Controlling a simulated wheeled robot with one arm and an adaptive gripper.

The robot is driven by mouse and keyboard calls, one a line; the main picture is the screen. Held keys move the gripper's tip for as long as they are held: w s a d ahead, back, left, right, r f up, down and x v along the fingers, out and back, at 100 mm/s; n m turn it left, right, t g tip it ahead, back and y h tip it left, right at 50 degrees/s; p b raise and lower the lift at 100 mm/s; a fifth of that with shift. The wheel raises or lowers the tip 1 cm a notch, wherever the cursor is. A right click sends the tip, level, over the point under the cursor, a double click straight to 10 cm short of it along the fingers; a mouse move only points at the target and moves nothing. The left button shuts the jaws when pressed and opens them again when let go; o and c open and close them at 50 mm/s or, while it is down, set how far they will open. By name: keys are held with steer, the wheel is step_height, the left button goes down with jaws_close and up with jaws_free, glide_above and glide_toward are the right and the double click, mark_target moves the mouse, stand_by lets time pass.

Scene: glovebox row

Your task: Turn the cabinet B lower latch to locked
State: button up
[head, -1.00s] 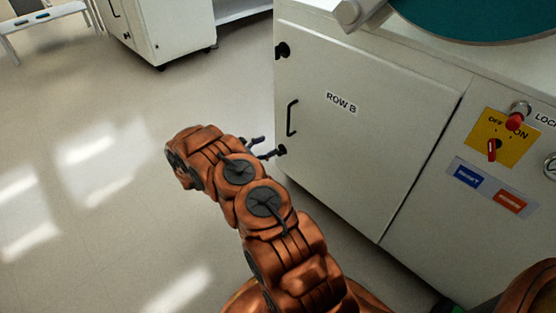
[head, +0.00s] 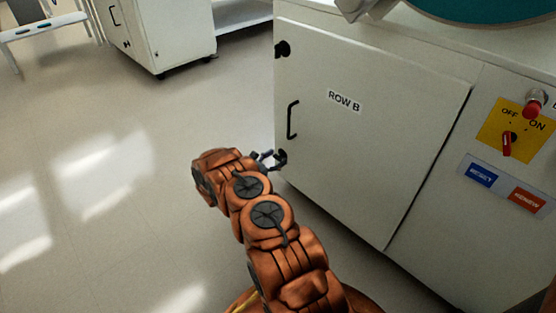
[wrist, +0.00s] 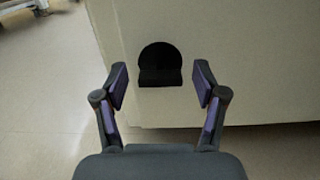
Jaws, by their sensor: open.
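The cabinet labelled ROW B (head: 370,140) has a black lower latch (wrist: 160,65) near the bottom left corner of its door. In the wrist view the latch is a dark round disc with a wider bar-like part at its bottom, ahead of my gripper and between the lines of its fingers. My gripper (wrist: 160,88) is open and empty, its two fingers apart on either side of the latch. In the head view my gripper (head: 268,160) is beside the door's lower left edge, close to the latch (head: 281,158), which its fingers partly overlap. I cannot tell whether they touch it.
An upper black latch (head: 283,48) and a black handle (head: 292,120) are on the same door edge. A yellow switch plate (head: 512,130) with a red knob is to the right. Another cabinet (head: 160,38) stands behind. The floor (head: 100,150) at left is clear.

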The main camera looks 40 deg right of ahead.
steer(key=shift+d, duration=0.5)
steer(key=c, duration=1.2)
